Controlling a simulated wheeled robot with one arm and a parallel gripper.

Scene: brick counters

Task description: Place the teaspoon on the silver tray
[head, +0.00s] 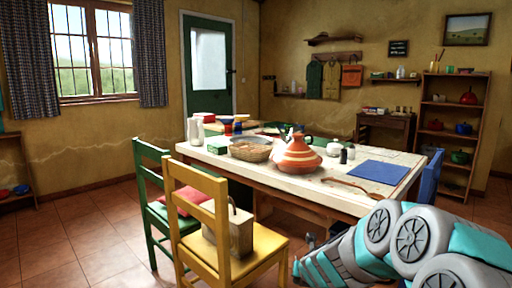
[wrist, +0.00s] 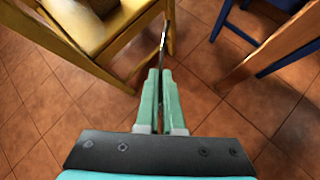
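My gripper (wrist: 158,74) has its two green fingers nearly together in the wrist view. They are shut on a thin, shiny metal piece, which looks like the teaspoon (wrist: 163,40). It sticks out past the fingertips, above the tiled floor and beside the yellow chair. Only a narrow edge of it shows, so its bowl cannot be made out. In the head view my arm is low at the right, in front of the table. I cannot make out a silver tray in either view.
The white-topped table (head: 310,188) holds an orange pot (head: 299,158), a basket (head: 250,150), a blue mat (head: 376,172) and a wooden spoon (head: 350,187). A yellow chair (head: 257,262) and a green chair (head: 153,212) stand in front. A blue chair (head: 431,178) stands at the right end.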

